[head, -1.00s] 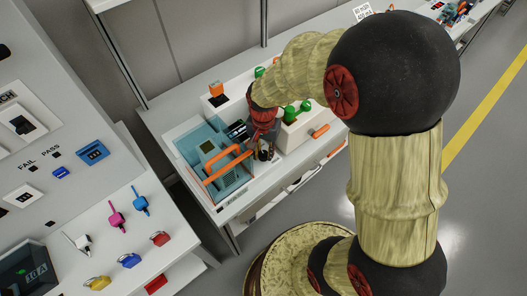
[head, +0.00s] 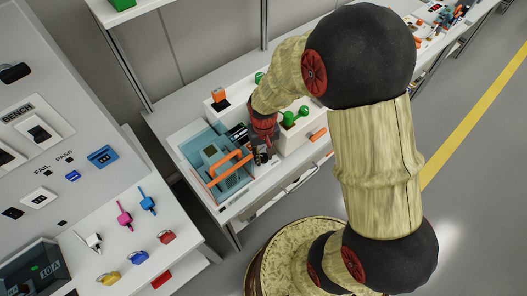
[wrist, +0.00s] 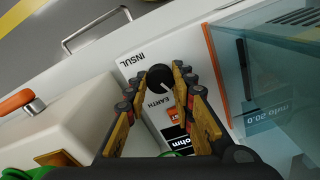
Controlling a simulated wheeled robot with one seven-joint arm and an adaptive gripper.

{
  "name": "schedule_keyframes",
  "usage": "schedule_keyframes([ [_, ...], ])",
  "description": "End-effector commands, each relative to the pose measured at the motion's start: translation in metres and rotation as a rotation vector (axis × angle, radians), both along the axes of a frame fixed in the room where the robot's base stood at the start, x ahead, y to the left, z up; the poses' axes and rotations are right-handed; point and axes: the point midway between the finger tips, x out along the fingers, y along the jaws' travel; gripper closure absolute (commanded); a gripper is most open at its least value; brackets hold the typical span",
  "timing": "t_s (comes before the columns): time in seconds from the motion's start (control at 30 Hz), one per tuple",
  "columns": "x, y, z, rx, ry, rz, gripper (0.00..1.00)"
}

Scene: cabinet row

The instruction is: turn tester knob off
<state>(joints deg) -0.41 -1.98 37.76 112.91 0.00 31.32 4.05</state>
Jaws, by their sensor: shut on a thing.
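The tester knob (wrist: 160,78) is a round black dial with a white pointer line in the wrist view. It sits on a white panel marked INSUL and EARTH, beside a teal clear cover (wrist: 265,75) with an orange edge. My gripper (wrist: 157,82) is over the panel, with one finger on each side of the knob, shut on it. In the head view my gripper (head: 262,152) is at the tester, right of the teal box (head: 215,165) with the orange handle. The knob is mostly hidden there.
A white box with green knobs (head: 295,116) stands right of the gripper on the bench. An orange handle (wrist: 17,101) and a metal drawer pull (wrist: 95,25) show in the wrist view. Padlocks and tags (head: 138,257) lie on the left shelf.

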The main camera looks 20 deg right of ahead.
Motion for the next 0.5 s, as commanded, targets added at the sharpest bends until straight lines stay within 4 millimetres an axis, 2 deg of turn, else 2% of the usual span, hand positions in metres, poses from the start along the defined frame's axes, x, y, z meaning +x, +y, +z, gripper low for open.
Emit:
schedule_keyframes([
  [0.2,0.0000,0.0000,0.0021,0.000,0.000,0.173,1.00],
  [0.5,0.0002,0.0000,0.0008,0.000,0.000,0.333,1.00],
])
